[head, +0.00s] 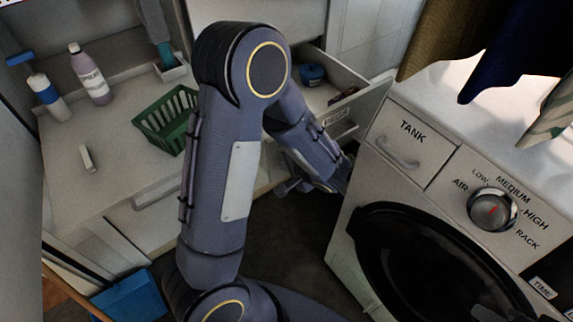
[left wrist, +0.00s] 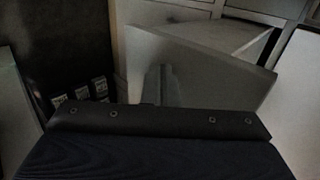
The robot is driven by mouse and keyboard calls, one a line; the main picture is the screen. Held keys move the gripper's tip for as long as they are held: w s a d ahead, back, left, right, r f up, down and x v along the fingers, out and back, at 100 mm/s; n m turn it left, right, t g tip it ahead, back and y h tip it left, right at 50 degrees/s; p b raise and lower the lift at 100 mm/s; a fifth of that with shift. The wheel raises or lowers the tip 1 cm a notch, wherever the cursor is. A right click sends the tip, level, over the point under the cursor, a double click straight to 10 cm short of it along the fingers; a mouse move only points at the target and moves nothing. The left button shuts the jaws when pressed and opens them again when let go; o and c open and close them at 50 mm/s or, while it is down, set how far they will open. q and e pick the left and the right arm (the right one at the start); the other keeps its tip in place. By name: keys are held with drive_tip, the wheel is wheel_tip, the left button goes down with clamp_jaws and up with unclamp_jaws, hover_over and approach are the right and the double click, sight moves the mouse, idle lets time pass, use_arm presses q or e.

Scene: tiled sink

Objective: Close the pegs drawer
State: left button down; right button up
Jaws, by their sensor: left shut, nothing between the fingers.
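The drawer (head: 348,98) stands open beyond my left arm in the head view. A small label shows on its pale front, and a blue round tub and a darker item lie inside. Part of the drawer is hidden behind my arm. My left gripper (head: 340,180) is shut and empty, low in front of the cabinet and below the drawer front. In the left wrist view a pale grey panel (left wrist: 215,65), which looks like the open drawer's front, stands just ahead of the gripper. I cannot tell whether they touch. My right gripper is not in view.
A white machine (head: 405,170) with a "TANK" compartment and dial stands close on the right. A green basket (head: 165,120), a purple-white bottle (head: 90,75) and a spray bottle (head: 45,95) stand on the left counter. Cloths hang at the upper right. Dark floor shows between cabinet and machine.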

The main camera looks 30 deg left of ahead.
use_arm(q)
drive_tip(key=shift+a, duration=0.15)
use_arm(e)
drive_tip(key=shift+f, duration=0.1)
